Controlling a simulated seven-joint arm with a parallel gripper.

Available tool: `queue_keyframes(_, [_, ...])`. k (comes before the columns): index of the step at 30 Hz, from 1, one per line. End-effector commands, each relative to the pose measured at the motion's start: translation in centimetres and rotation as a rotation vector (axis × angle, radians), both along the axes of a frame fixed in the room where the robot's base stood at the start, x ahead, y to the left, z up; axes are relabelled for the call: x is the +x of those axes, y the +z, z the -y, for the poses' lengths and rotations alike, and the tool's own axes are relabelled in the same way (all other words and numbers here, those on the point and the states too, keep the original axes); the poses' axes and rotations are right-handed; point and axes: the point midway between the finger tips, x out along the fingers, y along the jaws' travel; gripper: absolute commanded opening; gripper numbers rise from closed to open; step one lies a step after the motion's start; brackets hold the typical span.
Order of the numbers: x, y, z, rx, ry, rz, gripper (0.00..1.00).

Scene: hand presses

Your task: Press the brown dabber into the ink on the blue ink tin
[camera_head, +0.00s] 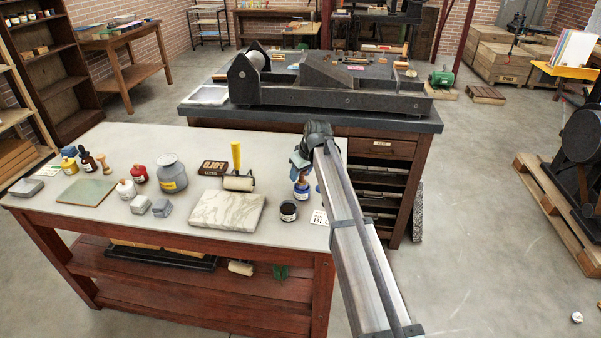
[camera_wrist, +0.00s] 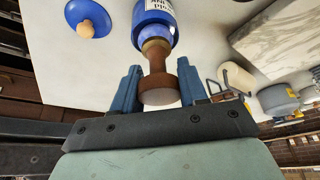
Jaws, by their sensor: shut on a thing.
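The brown dabber (camera_wrist: 157,82) stands between the two blue fingers of my gripper (camera_wrist: 158,88) in the wrist view, and they are shut on it. Its far end, past a brass-coloured collar, meets the open top of the blue ink tin (camera_wrist: 153,18). I cannot tell how deep it sits or whether it touches the ink, which is hidden. In the head view the blue tin (camera_head: 301,190) stands near the right end of the pale table, directly under my gripper (camera_head: 301,164).
A blue lid with a tan knob (camera_wrist: 88,20) lies beside the tin. A marble slab (camera_head: 228,211) and a yellow-handled roller (camera_head: 238,180) lie to the left. A big press (camera_head: 320,88) stands behind.

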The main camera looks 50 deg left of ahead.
Motion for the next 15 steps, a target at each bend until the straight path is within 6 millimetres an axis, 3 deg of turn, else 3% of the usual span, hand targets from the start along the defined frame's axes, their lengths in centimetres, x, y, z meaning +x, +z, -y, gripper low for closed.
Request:
queue_keyframes(5, [0.0, 0.2, 0.0, -0.003, 0.000, -0.001, 0.12])
queue_keyframes(15, [0.0, 2.3, 0.0, -0.001, 0.000, 0.000, 0.12])
